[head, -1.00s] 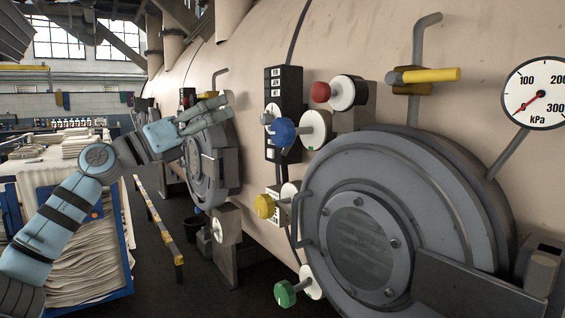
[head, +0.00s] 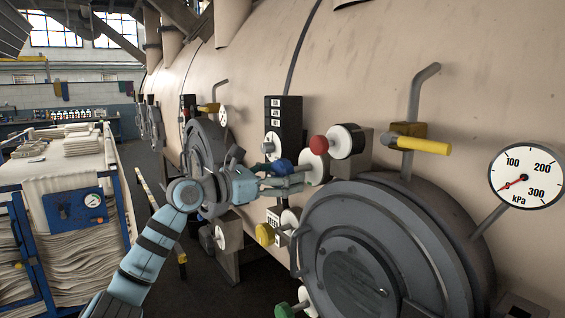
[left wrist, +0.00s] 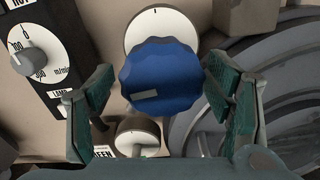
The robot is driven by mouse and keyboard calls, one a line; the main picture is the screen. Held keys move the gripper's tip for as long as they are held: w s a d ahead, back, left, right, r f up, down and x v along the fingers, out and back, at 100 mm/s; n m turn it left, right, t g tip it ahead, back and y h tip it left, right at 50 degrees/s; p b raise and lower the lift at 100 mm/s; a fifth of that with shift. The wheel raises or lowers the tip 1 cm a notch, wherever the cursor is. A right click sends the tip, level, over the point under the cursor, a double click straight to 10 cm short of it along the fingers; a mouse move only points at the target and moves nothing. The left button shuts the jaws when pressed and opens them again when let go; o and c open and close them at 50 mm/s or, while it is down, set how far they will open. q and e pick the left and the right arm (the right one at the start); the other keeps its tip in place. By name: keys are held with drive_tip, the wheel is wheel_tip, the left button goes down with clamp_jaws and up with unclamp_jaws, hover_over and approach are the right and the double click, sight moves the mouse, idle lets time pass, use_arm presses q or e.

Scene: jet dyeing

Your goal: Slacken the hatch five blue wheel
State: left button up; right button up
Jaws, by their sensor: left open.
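The blue wheel (head: 283,166) sits on a white dial on the beige vessel wall, beside the large round grey hatch (head: 392,245). My left gripper (head: 296,178) is at the blue wheel and partly hides it in the head view. In the left wrist view the blue lobed wheel (left wrist: 160,76) lies between the two spread fingers of my left gripper (left wrist: 158,92). The left gripper is open, with a finger on either side of the wheel; I cannot tell whether the right-hand finger touches it. My right gripper is out of view.
A red knob (head: 319,145) is right of the blue wheel, a yellow knob (head: 265,234) below it, and a green knob (head: 284,310) lower still. A yellow-handled lever (head: 424,145) and a kPa gauge (head: 526,176) are at the right. A cloth cart (head: 62,170) stands left.

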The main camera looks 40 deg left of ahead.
use_arm(q)
drive_tip(key=shift+s, duration=0.1)
drive_tip(key=shift+c, duration=0.4)
drive_tip(key=c, duration=1.1)
drive_tip(key=shift+m, duration=0.3)
drive_tip(key=m, duration=0.4)
drive_tip(key=shift+r, duration=0.1)
drive_tip(key=m, duration=0.4)
drive_tip(key=shift+a+m+p, duration=0.1)
drive_tip(key=shift+m+p, duration=0.2)
drive_tip(key=shift+m, duration=0.1)
drive_tip(key=m, duration=0.4)
drive_tip(key=shift+r+m, duration=0.15)
drive_tip(key=shift+m, duration=0.15)
drive_tip(key=m, duration=0.5)
drive_tip(key=shift+r, duration=0.1)
